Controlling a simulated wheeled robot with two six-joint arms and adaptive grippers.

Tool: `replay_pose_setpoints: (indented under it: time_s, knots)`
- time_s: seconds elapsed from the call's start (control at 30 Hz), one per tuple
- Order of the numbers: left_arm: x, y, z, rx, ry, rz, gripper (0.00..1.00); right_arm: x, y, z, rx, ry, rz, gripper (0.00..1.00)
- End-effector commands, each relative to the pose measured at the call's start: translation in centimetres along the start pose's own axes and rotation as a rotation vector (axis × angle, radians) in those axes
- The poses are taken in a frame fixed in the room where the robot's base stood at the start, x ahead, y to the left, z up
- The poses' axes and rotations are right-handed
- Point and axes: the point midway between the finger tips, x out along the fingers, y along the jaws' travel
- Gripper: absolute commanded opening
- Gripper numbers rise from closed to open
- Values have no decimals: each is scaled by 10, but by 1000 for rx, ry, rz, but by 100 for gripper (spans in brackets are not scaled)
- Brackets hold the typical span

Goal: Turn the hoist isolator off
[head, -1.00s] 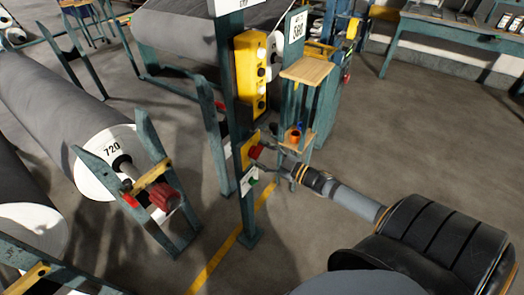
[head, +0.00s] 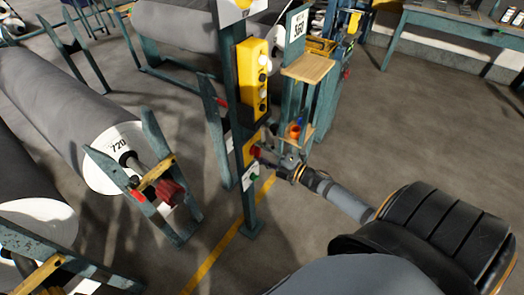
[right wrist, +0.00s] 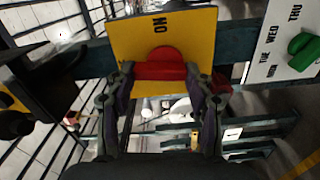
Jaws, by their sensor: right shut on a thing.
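The hoist isolator is a yellow plate (head: 250,146) with a red knob (head: 255,152), low on a teal post below the yellow button box. In the right wrist view its yellow plate (right wrist: 190,35) carries the word ON, turned sideways. The red knob's grip bar (right wrist: 160,70) lies across the picture there. My right gripper (head: 268,155) is at the knob; in the right wrist view its fingers (right wrist: 161,82) stand on both sides of the bar, shut on it. My left gripper is not in view.
A yellow button box (head: 252,75) hangs above the isolator on the teal post (head: 248,205). A white day plate with a green knob (right wrist: 303,50) sits beside the isolator. A wooden-topped stand (head: 310,68) is close right. A grey roll marked 720 (head: 75,110) lies left.

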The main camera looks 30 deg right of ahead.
Motion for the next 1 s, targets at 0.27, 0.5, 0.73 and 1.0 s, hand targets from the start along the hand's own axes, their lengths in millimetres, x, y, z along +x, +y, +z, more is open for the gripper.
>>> replay_pose_setpoints:
  time_s: [0.27, 0.5, 0.73, 1.0]
  knots:
    - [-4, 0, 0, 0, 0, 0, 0, -1, -2, 0, -122, -1, -3, 21]
    - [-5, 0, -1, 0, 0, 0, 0, -1, -2, -1, -164, -1, -3, 21]
    - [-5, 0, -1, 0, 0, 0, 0, -1, -3, -1, -169, -1, -4, 21]
    - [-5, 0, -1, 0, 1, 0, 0, -1, -3, -1, -169, -1, -4, 65]
